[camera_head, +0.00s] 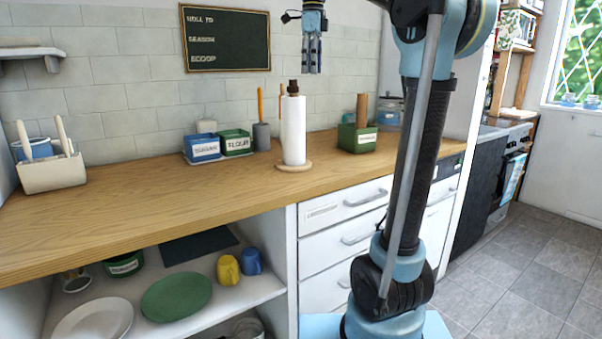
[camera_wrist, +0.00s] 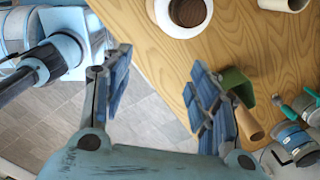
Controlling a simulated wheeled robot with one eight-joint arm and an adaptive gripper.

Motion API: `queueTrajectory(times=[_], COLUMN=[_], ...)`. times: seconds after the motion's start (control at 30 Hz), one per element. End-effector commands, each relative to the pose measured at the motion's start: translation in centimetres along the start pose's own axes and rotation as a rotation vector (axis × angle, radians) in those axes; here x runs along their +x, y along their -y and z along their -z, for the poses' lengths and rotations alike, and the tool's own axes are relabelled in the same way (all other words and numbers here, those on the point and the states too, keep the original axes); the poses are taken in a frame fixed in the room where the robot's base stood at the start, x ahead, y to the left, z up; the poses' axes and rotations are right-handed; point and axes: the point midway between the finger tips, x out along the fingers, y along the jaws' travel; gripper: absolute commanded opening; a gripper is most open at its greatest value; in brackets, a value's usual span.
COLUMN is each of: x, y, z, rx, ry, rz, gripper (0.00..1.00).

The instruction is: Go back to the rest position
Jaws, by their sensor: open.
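My gripper (camera_head: 312,55) hangs high above the wooden counter in the head view, fingers pointing down, in front of the tiled wall. In the wrist view its two blue-padded fingers (camera_wrist: 160,95) are spread apart with nothing between them. My arm rises from its blue base at the right of the head view and bends over at the top. The gripper is above and just right of the paper towel roll (camera_head: 293,130) and apart from it.
The wooden counter (camera_head: 120,205) holds a blue box (camera_head: 202,148), a green box (camera_head: 236,143), a green container with a brown roll (camera_head: 358,138) and a white caddy (camera_head: 52,174). Plates and cups sit on the shelf below. A chalkboard (camera_head: 226,40) hangs behind. Floor (camera_head: 520,270) is clear at right.

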Motion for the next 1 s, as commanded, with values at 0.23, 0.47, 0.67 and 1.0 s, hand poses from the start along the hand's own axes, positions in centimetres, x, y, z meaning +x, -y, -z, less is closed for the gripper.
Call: queueTrajectory(times=[0.23,0.47,0.67,1.0], x=[6.5,13.6,20.6,34.1], y=[-3.3,-7.2,-11.0,-18.5], z=[5.2,9.5,13.1,18.3], rx=[-0.326,-0.636,-0.905,-1.364], ry=[0.006,0.000,-0.015,-0.063], rz=[0.029,0.058,0.083,0.116], gripper=[0.55,0.55,0.55,0.55])
